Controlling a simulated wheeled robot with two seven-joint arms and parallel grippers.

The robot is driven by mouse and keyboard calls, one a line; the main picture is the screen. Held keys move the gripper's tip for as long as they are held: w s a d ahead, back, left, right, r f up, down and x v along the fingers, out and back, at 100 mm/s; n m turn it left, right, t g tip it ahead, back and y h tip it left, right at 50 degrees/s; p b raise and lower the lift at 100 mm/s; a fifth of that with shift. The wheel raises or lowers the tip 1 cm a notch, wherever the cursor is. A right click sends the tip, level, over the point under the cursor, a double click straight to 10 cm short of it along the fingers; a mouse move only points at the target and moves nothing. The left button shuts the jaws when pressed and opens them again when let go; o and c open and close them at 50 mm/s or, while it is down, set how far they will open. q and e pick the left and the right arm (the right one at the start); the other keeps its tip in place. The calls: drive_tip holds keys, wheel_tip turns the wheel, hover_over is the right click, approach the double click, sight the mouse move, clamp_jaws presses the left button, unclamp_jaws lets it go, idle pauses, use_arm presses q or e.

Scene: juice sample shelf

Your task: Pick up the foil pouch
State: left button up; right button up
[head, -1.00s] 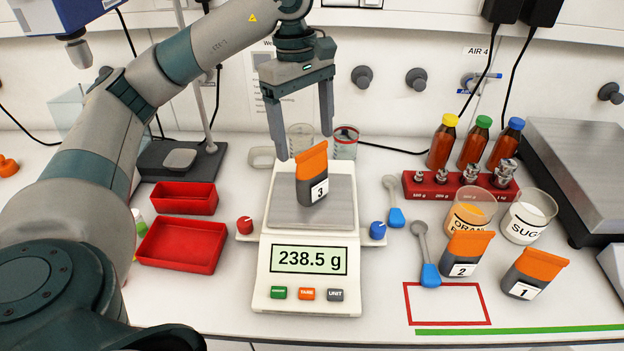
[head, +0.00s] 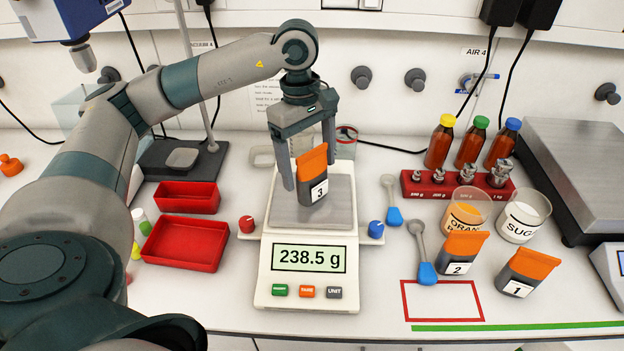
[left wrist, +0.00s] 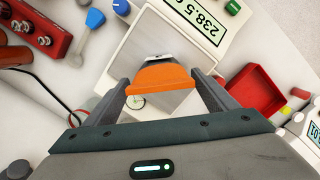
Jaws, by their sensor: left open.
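A foil pouch labelled 3 (head: 313,176), grey with an orange top, stands on the steel pan (head: 341,205) of the scale, whose display reads 238.5 g. My left gripper (head: 310,172) is open and points down, with its fingers around the upper part of this pouch. In the left wrist view the pouch's orange top (left wrist: 163,77) lies between the two fingers, with a gap on each side. Pouch 2 (head: 461,254) and pouch 1 (head: 525,273) stand on the table at the right. My right gripper is not in view.
Two red trays (head: 187,197) lie left of the scale (head: 309,298). Blue spoons (head: 427,272), two beakers (head: 523,216), a red weight block (head: 455,187) and brown bottles (head: 440,143) stand at the right.

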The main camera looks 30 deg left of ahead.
sight(312, 179)
use_arm(q)
drive_tip(key=f, duration=0.1)
drive_tip(key=p, duration=0.1)
drive_tip(key=d+f, duration=0.1)
drive_tip(key=shift+s+f, duration=0.25)
drive_tip(key=shift+f, duration=0.1)
drive_tip(key=shift+f+p, duration=0.3)
drive_tip(key=shift+f, duration=0.25)
drive_tip(key=shift+w, duration=0.1)
drive_tip(key=c, duration=1.4)
drive_tip(key=shift+r, duration=0.1)
